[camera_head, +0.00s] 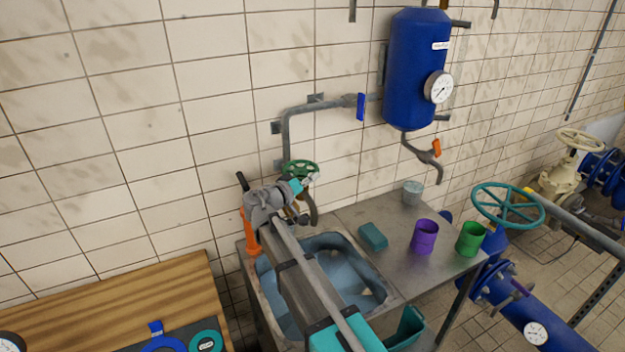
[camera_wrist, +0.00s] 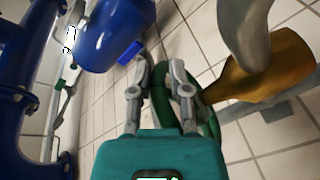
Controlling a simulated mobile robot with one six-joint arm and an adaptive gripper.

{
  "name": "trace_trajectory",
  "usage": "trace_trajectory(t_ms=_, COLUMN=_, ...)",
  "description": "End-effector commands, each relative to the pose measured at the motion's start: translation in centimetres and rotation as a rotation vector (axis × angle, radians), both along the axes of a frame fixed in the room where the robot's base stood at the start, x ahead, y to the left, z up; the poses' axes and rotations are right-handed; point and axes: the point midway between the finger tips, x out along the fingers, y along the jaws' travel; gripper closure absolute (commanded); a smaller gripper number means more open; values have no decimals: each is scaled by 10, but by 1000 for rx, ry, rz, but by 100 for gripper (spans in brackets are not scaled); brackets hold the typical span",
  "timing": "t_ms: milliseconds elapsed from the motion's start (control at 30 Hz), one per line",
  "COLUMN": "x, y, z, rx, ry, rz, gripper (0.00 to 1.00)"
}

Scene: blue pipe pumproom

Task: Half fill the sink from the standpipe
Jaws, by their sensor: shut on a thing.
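The standpipe's green handwheel (camera_head: 299,166) sits at the wall end of the grey pipe (camera_head: 287,128), behind the sink (camera_head: 388,285). My gripper (camera_head: 302,184) is at the handwheel and shut on its rim. In the wrist view, my gripper's fingers (camera_wrist: 162,72) straddle the green handwheel (camera_wrist: 207,122). A brass valve body (camera_wrist: 270,72) and a curved grey spout (camera_wrist: 245,28) show beside it. In the head view, the curved spout (camera_head: 313,208) hangs over the sink. My arm crosses the sink and hides part of it. The basin looks bluish; I cannot tell the water level.
A teal block (camera_head: 372,236), purple cup (camera_head: 424,236), green cup (camera_head: 470,239) and grey cup (camera_head: 412,192) stand on the metal counter (camera_head: 385,210). A blue tank (camera_head: 415,70) hangs above. An orange standing object (camera_head: 250,232) is left of the sink. A wooden bench (camera_head: 150,295) is lower left.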

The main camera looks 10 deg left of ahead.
Motion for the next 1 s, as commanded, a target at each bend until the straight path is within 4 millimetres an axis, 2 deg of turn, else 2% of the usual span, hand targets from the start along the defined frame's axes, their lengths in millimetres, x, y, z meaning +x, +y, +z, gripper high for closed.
trace_trajectory(t_ms=33, x=4, y=7, z=5, rx=-13, ry=-13, rz=17, gripper=100)
trace_trajectory(t_ms=67, x=4, y=7, z=5, rx=-13, ry=-13, rz=17, gripper=73)
trace_trajectory(t_ms=200, x=4, y=7, z=5, rx=-13, ry=-14, rz=17, gripper=47)
trace_trajectory(t_ms=733, x=0, y=4, z=3, rx=-10, ry=-9, rz=11, gripper=45)
trace_trajectory(t_ms=1000, x=-18, y=16, z=3, rx=-11, ry=-10, rz=12, gripper=45)
